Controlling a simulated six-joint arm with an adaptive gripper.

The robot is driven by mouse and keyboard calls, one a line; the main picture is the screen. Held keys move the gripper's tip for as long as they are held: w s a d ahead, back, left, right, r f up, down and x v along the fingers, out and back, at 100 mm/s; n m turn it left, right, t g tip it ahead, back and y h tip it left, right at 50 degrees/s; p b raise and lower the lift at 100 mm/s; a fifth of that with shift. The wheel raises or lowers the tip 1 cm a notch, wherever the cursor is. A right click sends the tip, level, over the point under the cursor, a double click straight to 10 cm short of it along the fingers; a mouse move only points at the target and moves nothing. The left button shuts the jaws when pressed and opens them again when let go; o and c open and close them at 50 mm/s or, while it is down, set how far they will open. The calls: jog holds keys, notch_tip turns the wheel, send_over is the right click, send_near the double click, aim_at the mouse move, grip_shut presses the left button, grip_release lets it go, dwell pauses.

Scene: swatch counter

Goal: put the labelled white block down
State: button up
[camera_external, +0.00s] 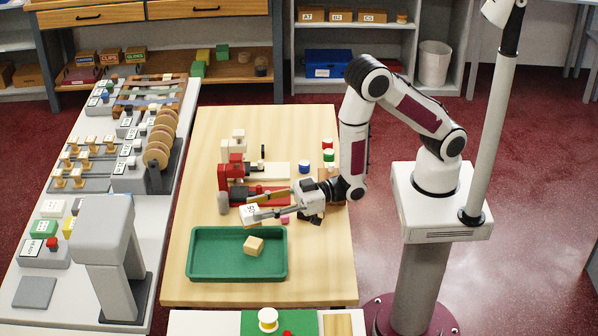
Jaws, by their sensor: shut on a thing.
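The labelled white block (250,214) has dark marks on its face. My gripper (257,207) is shut on it and holds it near the back edge of the green tray (193,262). The fingers point left in the picture. Whether the block touches anything below it cannot be told from this view. Parts of the block are hidden by the fingers.
A plain wooden block (254,246) lies in the tray. A red clamp-like device (233,172) stands just behind my gripper. A blue-and-white round piece (304,166) and red and green pieces stand farther right. Bare wooden table (325,270) lies right of the tray.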

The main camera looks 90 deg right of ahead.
jog(key=s+a+f+m+h, duration=0.1)
jog(key=s+a+f, duration=0.2)
jog(key=s+a, duration=0.3)
jog(key=s+a+f, duration=0.4)
jog(key=s, duration=0.3)
jog(key=s+d+r+m+h, duration=0.1)
jog(key=s+d+m+h, duration=0.2)
jog(key=d+h, duration=0.2)
jog(key=s+d+r+m+h, duration=0.2)
jog(key=s+d+m+h, duration=0.1)
jog(key=d, duration=0.5)
jog(key=shift+s+d+h, duration=0.35)
jog(key=shift+s+h, duration=0.2)
jog(key=shift+h, duration=0.65)
jog(key=shift+f, duration=0.15)
jog(key=shift+f, duration=2.85)
jog(key=shift+f, duration=1.9)
